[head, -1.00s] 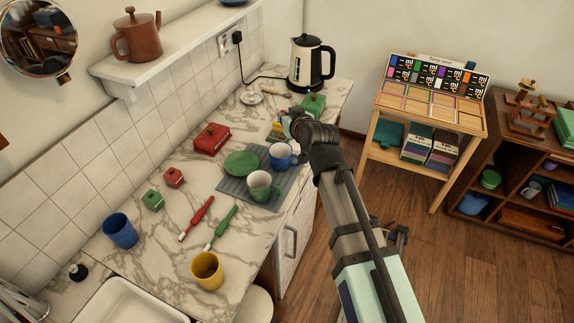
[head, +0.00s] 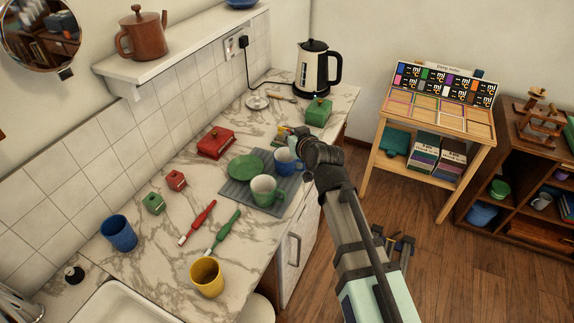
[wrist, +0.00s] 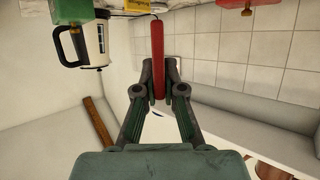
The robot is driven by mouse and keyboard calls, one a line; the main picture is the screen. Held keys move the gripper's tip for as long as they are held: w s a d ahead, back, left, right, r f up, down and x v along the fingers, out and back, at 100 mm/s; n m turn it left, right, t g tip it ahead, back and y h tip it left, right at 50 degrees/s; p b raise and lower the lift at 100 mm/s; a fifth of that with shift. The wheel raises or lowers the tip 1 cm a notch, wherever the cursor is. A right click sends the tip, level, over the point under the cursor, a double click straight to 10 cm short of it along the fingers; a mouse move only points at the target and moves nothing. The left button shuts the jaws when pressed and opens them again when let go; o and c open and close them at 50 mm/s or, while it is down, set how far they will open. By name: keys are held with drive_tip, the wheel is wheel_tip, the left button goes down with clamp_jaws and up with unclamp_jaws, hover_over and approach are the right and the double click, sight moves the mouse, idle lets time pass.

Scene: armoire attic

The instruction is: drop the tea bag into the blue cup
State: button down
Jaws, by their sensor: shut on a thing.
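My gripper (wrist: 158,92) is shut on a thin red item (wrist: 158,60), seen edge-on in the wrist view. It seems to be the tea bag, but its face is hidden. In the head view my gripper (head: 292,133) hangs just behind the blue cup (head: 286,166), apart from its rim as far as I can tell. The blue cup has a handle and stands upright on a grey mat (head: 240,194). A green cup (head: 266,197) stands in front of it. A second, handleless blue cup (head: 120,234) stands at the left of the counter.
A green plate (head: 246,167) lies on the mat, with a red box (head: 215,143) behind it. A green box (head: 318,112) and a kettle (head: 316,70) stand at the back. A yellow cup (head: 207,277) and red and green brushes are nearer the sink.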

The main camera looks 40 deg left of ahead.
drive_tip(key=c, duration=1.2)
unclamp_jaws()
drive_tip(key=v, duration=1.2)
drive_tip(key=shift+r, duration=0.1)
